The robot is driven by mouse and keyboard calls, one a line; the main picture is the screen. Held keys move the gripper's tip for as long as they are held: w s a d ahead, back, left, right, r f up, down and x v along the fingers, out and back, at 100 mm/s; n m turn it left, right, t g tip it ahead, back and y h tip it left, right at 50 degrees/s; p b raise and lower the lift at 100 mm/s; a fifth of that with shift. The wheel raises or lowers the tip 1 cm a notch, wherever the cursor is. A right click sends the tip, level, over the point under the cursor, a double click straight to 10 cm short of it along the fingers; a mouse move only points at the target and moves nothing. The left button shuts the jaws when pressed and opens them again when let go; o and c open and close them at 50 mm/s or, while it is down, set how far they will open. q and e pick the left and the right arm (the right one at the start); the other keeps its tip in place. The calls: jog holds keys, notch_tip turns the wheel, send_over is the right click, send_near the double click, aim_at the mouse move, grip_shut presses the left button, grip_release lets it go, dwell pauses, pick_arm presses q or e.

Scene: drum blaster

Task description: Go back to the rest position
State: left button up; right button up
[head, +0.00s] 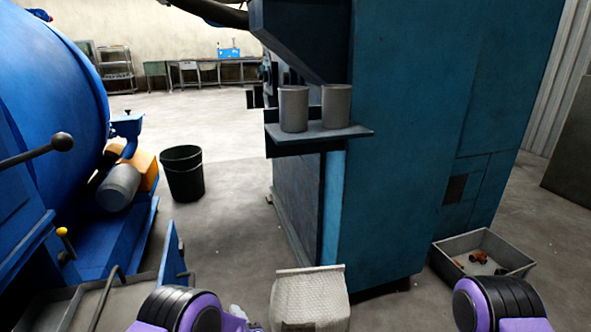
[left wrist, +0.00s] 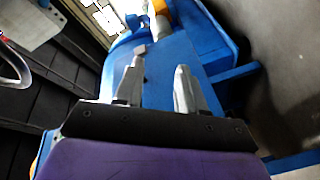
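My left gripper (left wrist: 157,88) shows in the left wrist view with its two grey fingers apart and nothing between them. Blue machinery lies beyond the fingertips. In the head view my left arm is at the bottom, left of centre, with only a small part of the gripper end showing at the lower edge. My right arm is at the bottom right of the head view. Its gripper is out of frame. The teal blasting machine (head: 410,150) stands ahead, with two grey cylinders (head: 293,109) (head: 336,107) upright on its shelf (head: 318,133).
A blue drum machine (head: 50,100) stands at left, with a metal tray (head: 130,300) below. A black bin (head: 182,172) stands on the floor. A whitish textured container (head: 310,298) is at bottom centre. A grey crate (head: 482,243) with brownish pieces is at right.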

pick_arm(q)
jog(key=s+a+f+m+g+h, duration=0.2)
jog(key=s+a+f+m+h, duration=0.1)
jog(key=s+f+m, duration=0.4)
jog(key=s+a+f+m+g+h, duration=0.25)
jog(key=s+f+h, duration=0.2)
jog(key=s, duration=0.35)
jog(key=s+a+m+g, duration=0.1)
jog(key=s+a+g, duration=0.15)
jog(key=s, duration=0.65)
jog(key=s+a+m+g, duration=0.2)
jog(key=s+g, duration=0.1)
jog(key=s, duration=0.6)
notch_tip(320, 180, up, 29)
jog(key=s+a+p, duration=0.1)
jog(key=a+p, duration=0.1)
jog(key=p, duration=2.6)
jog(key=shift+s+n+g, duration=0.35)
jog(key=shift+g, duration=0.05)
jog(key=shift+s+f, duration=0.1)
